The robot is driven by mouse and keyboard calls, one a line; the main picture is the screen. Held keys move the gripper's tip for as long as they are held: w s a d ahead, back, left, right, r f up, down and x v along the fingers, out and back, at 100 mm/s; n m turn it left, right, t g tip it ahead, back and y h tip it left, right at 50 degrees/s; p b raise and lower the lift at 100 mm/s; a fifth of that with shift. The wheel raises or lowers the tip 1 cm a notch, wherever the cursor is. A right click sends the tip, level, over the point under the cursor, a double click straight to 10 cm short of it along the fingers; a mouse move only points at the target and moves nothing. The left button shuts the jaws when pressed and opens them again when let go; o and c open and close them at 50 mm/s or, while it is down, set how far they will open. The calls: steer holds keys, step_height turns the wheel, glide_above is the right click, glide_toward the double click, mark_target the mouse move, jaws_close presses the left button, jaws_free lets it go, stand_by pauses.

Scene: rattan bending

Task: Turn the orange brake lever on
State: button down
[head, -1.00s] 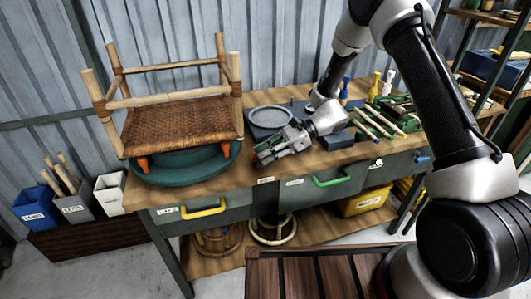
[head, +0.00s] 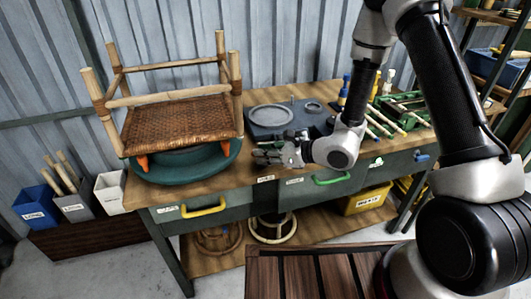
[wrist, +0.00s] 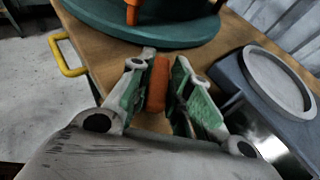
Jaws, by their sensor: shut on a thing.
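The orange brake lever (wrist: 157,85) shows in the wrist view as a short upright orange bar between the two green-padded fingers. My gripper (wrist: 161,66) is shut on it, with one finger on each side. In the head view my gripper (head: 268,156) is low over the front of the workbench, between the turntable and the green drawer handle. The lever cannot be made out there, as the fingers hide it. Its base is hidden in both views.
A green turntable (head: 185,175) bearing a rattan stool (head: 180,122) stands left of my gripper. A blue-grey block with a round grey plate (head: 270,115) lies behind. Tools and a green rack (head: 404,108) are at the right. A yellow drawer handle (head: 203,208) juts from the front.

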steer(key=shift+s+a+m+t+h, duration=0.1)
steer(key=shift+m+t+h, duration=0.7)
steer(key=shift+m+t, duration=0.3)
steer(key=shift+s+a+m+t+h, duration=0.1)
steer(key=shift+m+t+h, duration=0.7)
steer(key=shift+m+t, duration=0.25)
steer(key=c, duration=1.3)
jaws_free()
steer(key=shift+r, duration=0.15)
step_height(320, 180, up, 10)
steer(key=shift+f, duration=0.1)
